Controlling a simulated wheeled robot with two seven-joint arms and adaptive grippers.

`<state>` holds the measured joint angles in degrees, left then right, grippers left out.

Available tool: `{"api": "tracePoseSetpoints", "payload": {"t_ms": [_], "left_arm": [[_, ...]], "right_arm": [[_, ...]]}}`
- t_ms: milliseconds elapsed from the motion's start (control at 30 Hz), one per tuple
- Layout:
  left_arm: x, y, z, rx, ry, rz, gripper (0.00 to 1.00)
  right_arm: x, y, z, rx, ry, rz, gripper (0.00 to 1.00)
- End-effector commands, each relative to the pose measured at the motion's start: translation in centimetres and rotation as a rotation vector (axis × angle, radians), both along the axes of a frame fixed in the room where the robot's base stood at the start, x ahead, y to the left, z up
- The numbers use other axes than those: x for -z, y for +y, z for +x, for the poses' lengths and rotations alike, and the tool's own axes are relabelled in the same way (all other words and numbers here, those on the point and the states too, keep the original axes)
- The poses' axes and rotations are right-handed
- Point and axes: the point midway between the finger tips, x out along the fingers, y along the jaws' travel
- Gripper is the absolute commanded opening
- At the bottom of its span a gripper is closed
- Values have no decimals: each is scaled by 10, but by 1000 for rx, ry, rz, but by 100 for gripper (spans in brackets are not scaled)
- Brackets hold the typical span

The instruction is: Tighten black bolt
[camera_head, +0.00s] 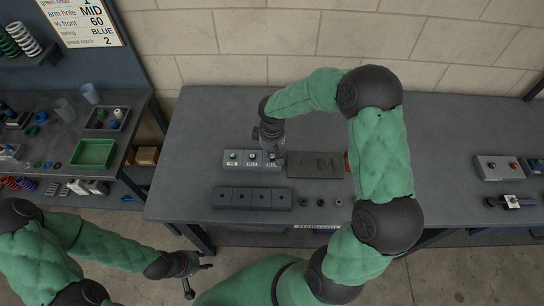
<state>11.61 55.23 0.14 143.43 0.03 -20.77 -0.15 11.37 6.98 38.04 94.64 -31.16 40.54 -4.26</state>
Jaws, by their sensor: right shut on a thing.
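My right gripper (272,152) points down at the right end of a light grey labelled block (243,167) on the table. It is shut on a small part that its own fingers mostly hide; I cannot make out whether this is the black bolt. Several small dark rings (305,202) lie to the right of that block. My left gripper (198,279) is open and empty, low in front of the table edge.
A dark flat plate (315,165) lies right of the labelled block, with a red item by its right edge. A box with buttons (498,168) stands far right. A side bench holds a green tray (93,153) and parts. The table's left and back areas are clear.

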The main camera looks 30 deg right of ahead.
Motion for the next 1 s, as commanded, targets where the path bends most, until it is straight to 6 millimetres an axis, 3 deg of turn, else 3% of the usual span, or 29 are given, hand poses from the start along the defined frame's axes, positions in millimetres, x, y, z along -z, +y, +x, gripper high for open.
{"api": "tracePoseSetpoints", "payload": {"t_ms": [133, 467, 700, 733, 800, 1000], "left_arm": [[7, 0, 0, 0, 0, 0, 40], [7, 0, 0, 0, 0, 0, 40], [27, 0, 0, 0, 0, 0, 40], [25, 0, 0, 0, 0, 0, 40], [23, 0, 0, 0, 0, 0, 40], [22, 0, 0, 0, -1, 0, 40]], "right_arm": [[1, 0, 0, 93, -1, 0, 0], [0, 0, 0, 110, -1, 0, 0], [4, 0, 1, 350, -3, 1, 0], [2, 0, 0, 355, 0, 0, 29], [1, 0, 0, 350, 0, 0, 49], [0, 0, 0, 347, 0, 0, 51]]}}
